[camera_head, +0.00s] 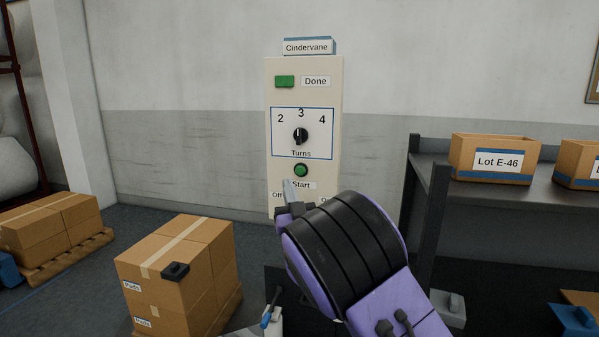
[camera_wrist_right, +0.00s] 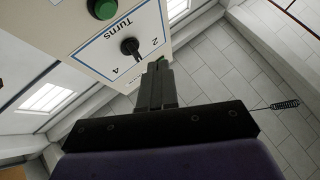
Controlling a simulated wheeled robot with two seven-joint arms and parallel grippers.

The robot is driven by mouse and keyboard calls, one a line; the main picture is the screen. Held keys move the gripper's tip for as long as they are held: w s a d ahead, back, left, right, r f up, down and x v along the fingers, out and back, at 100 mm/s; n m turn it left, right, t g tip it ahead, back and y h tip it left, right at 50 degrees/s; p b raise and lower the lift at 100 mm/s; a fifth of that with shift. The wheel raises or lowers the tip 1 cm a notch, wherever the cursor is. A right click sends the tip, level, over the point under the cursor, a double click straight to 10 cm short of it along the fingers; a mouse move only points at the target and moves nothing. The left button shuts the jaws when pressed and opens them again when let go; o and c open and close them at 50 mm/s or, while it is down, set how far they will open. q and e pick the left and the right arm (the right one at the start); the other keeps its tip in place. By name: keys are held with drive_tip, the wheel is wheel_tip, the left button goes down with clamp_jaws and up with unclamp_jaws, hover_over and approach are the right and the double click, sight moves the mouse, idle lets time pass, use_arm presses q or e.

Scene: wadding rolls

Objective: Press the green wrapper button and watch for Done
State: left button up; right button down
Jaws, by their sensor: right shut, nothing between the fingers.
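A cream control panel (camera_head: 334,120) labelled Cindervane stands against the wall. Its green round Start button (camera_head: 301,170) sits below a black Turns dial (camera_head: 300,136), whose pointer is up at 3. The green Done lamp (camera_head: 285,81) is at the top; I cannot tell for sure whether it is lit. My right gripper (camera_head: 288,187) is shut and empty, its tip just below and left of the button in the head view. In the right wrist view the shut fingers (camera_wrist_right: 158,72) lie apart from the green button (camera_wrist_right: 103,9). The Off/On switch is mostly hidden. My left gripper is not in view.
Stacked cartons (camera_head: 172,267) with a small black item on top stand at lower left. More boxes lie on a pallet (camera_head: 80,255) at far left. A dark shelf (camera_head: 475,205) at right holds a Lot E-46 bin (camera_head: 495,160). The wall left of the panel is clear.

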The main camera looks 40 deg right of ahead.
sight(300, 170)
drive_tip(key=shift+d, duration=0.1)
drive_tip(key=shift+w+d, duration=1.45)
drive_tip(key=shift+d, duration=0.2)
drive_tip(key=shift+w+d, duration=1.4)
drive_tip(key=shift+d, duration=0.2)
drive_tip(key=shift+d, duration=0.1)
drive_tip(key=shift+w+d, duration=0.25)
